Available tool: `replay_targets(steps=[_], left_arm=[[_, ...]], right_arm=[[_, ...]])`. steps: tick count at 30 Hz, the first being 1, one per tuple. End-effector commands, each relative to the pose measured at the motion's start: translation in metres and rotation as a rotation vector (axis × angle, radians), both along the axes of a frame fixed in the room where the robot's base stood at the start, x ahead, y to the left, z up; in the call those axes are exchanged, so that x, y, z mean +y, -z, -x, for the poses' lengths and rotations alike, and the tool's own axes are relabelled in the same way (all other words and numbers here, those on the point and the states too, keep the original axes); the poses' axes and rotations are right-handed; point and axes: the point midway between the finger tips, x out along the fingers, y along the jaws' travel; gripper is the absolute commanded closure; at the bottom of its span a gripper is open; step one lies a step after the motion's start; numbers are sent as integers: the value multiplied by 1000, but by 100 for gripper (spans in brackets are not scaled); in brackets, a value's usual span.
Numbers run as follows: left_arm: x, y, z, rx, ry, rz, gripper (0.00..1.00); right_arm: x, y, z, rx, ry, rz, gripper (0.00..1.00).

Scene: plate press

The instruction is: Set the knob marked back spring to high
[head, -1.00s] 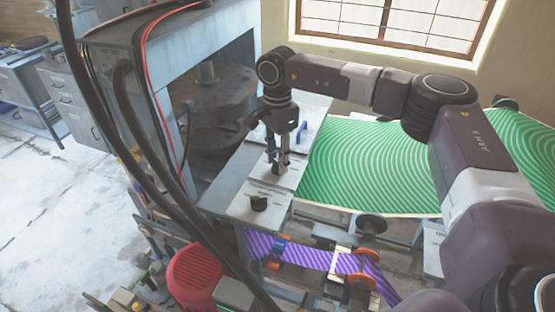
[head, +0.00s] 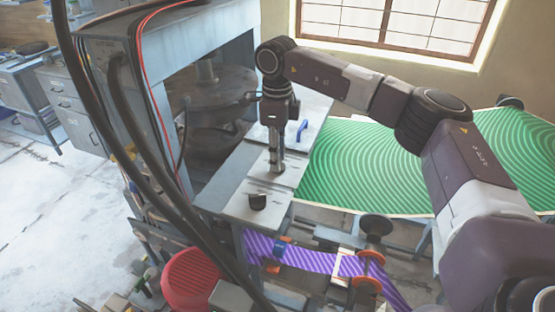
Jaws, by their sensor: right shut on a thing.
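My right gripper (head: 277,168) points down onto a grey panel plate on top of the press bench. It is shut on a small knob there, which the fingers mostly hide. A second, black knob (head: 258,201) stands free on the nearer plate (head: 243,212), in front of the gripper. The markings by the knobs are too small to read, so I cannot tell from the lettering which is back spring or how it is set. My left gripper is not in view.
A blue handle (head: 303,130) stands on the plate behind my right gripper. The press frame (head: 115,45) is to the left, with dark cables hanging in front. A green patterned sheet (head: 390,165) lies to the right, and a purple striped band (head: 310,258) runs below.

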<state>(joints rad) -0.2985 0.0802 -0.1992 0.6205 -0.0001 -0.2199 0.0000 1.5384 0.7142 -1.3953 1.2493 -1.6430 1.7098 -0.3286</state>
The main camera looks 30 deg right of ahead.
Motion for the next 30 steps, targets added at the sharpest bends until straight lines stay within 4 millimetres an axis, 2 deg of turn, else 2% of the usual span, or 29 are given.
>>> replay_targets(steps=[9, 30], left_arm=[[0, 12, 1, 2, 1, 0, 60], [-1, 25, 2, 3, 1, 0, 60]], right_arm=[[0, 1, -1, -2, 301, -1, 96], [-3, -1, -2, -4, 942, -1, 96]])
